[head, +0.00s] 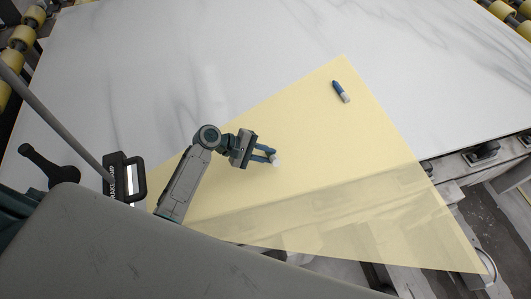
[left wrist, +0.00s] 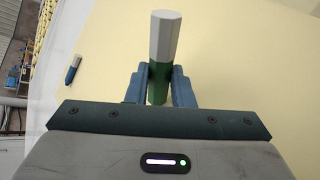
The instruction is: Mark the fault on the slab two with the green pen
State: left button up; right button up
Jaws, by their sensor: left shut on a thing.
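The green pen (left wrist: 158,82) is upright between the fingers of my left gripper (left wrist: 160,85), with its pale grey hexagonal end toward the camera. In the head view my left gripper (head: 271,154) is shut on it over the yellow area, and only the pen's pale end (head: 276,161) shows clearly. I cannot tell whether the pen touches the surface below. The white slab (head: 270,40) has grey streaks, and I cannot tell which mark is the fault. My right gripper is not in view.
A blue pen (head: 341,91) with a pale end lies on the yellow triangular sheet (head: 310,125), up and right of my left gripper. The sheet covers part of the slab and reaches past its front edge. Rollers (head: 22,37) line the left side. The slab's upper part is clear.

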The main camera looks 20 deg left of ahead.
pick_arm(q)
jog(key=shift+f, duration=0.2)
dwell(1.1)
dwell(0.6)
jog(key=shift+s+d+p, duration=0.1)
jog(key=shift+s+p, duration=0.15)
jog(key=shift+p, duration=0.4)
